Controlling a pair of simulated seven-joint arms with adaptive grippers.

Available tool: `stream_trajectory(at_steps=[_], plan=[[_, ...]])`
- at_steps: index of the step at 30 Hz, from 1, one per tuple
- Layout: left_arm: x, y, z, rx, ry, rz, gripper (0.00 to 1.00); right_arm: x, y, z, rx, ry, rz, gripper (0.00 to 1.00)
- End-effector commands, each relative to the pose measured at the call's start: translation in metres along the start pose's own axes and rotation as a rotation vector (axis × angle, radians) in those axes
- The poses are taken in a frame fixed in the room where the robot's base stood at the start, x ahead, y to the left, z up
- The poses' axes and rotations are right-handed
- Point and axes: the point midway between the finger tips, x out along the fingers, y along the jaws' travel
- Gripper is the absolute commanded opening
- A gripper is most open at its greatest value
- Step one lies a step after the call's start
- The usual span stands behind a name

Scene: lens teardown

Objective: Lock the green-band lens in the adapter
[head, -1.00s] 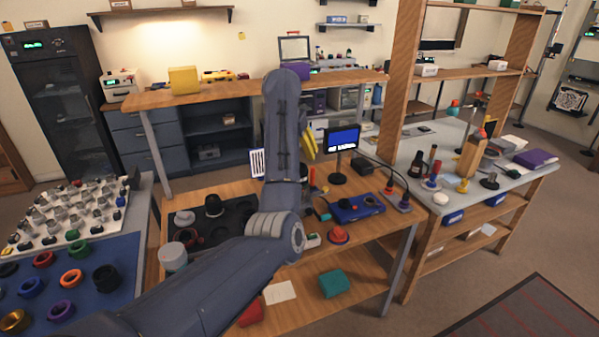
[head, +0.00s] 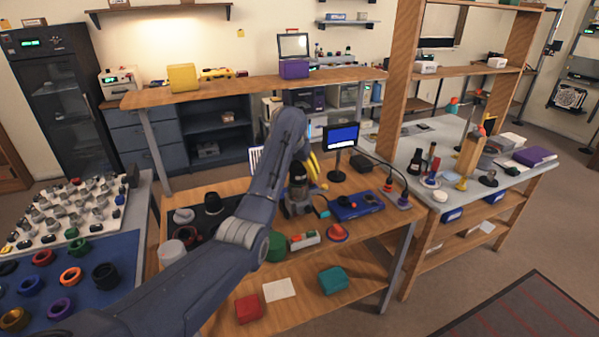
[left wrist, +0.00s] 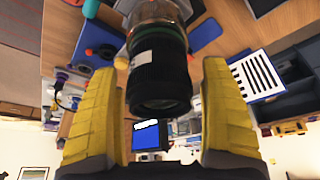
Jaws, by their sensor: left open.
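The black green-band lens (head: 298,172) stands upright in the grey adapter (head: 296,207) on the wooden workbench. In the left wrist view the lens (left wrist: 160,80) shows its green band and white label, with the metallic adapter (left wrist: 152,12) at its far end. I cannot tell whether the lens is locked. My left gripper (head: 311,163) is beside the lens in the head view. Its yellow fingers (left wrist: 160,115) are open on either side of the lens in the wrist view, with gaps visible. My right gripper is not in view.
A small monitor (head: 341,138) and a blue device (head: 356,206) stand right of the adapter. A red knob-like item (head: 337,232) lies in front. A black tray (head: 231,211) with round parts is at the left. My left arm crosses the bench front.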

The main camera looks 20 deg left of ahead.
Motion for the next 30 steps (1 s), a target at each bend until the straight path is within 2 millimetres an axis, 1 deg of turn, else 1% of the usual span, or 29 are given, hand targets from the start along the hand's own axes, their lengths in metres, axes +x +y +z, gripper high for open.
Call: stream_trajectory(at_steps=[10, 11, 27, 29, 30], plan=[[0.0018, -0.0002, 0.0001, 0.001, 0.000, -0.001, 0.80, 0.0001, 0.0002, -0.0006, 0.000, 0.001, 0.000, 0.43], [0.0018, -0.0003, 0.0002, 0.001, 0.000, -0.001, 0.78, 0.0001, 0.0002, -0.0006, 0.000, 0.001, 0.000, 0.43], [0.0017, -0.0001, 0.0001, 0.000, 0.000, 0.000, 0.15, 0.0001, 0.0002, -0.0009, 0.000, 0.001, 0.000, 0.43], [0.0018, 0.0000, 0.0002, 0.000, -0.001, 0.000, 0.08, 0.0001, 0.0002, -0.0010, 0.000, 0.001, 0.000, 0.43], [0.0019, 0.0000, 0.0003, 0.001, -0.001, 0.000, 0.08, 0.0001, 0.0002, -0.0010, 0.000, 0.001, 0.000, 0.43]])
